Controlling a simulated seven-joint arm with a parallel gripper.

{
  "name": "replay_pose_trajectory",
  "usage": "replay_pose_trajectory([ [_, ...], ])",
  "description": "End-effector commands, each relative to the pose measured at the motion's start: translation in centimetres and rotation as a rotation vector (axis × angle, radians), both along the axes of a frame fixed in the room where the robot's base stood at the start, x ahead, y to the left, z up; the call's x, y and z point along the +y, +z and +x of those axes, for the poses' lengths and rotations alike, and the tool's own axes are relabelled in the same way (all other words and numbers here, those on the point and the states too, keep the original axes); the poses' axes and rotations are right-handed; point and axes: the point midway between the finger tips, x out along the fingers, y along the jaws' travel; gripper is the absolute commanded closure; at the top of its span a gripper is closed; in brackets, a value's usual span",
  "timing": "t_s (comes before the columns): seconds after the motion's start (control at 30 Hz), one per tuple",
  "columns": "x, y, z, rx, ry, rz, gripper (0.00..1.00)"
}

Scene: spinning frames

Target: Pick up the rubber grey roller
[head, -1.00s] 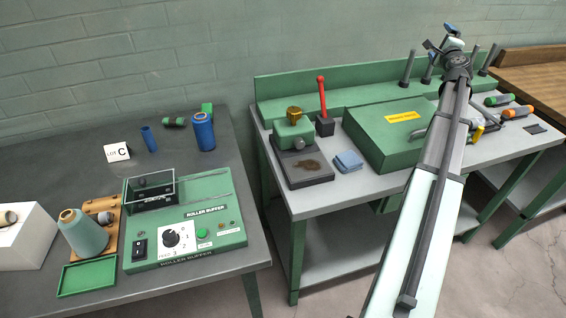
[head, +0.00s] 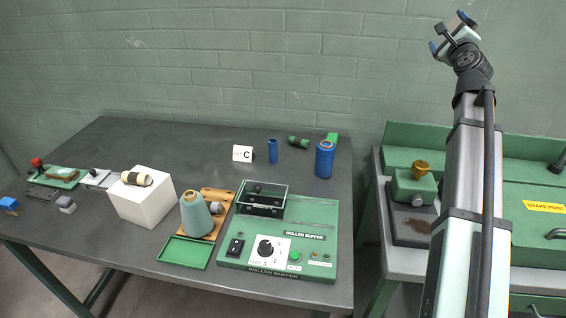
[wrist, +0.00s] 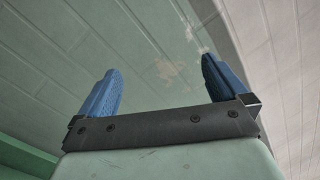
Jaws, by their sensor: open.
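A small grey cylinder (head: 216,208), which may be the grey roller, sits on a wooden board (head: 222,193) on the dark table, right of a teal thread cone that partly covers the board. Dark shapes (head: 262,201) also show inside the clear-lidded box of the roller buffer (head: 275,243); I cannot tell whether they are rollers. My gripper (head: 453,33) is raised high at the upper right, far from the table. In the wrist view its two blue fingers (wrist: 158,85) are apart with nothing between them, facing bare wall.
A white block (head: 146,203) bears a cream and black roller (head: 137,178). A green tray (head: 187,252) lies at the front. Blue spools (head: 325,160) and a dark roller with green ends (head: 298,142) stand and lie behind the buffer. The table's left rear is clear.

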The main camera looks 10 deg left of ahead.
Motion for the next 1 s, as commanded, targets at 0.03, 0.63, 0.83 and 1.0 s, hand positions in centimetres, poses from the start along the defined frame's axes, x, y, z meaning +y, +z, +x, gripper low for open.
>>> replay_pose_trajectory([
  [0.03, 2.6, 0.8, -0.3, -0.010, 0.028, 0.011, 0.00],
  [0.63, 26.0, -2.3, -1.3, 0.185, 0.350, -0.193, 0.00],
  [0.83, 36.4, -8.0, -3.6, 0.357, 0.534, -0.440, 0.00],
  [1.0, 44.1, -12.9, -7.3, 0.491, 0.697, -0.665, 0.00],
])
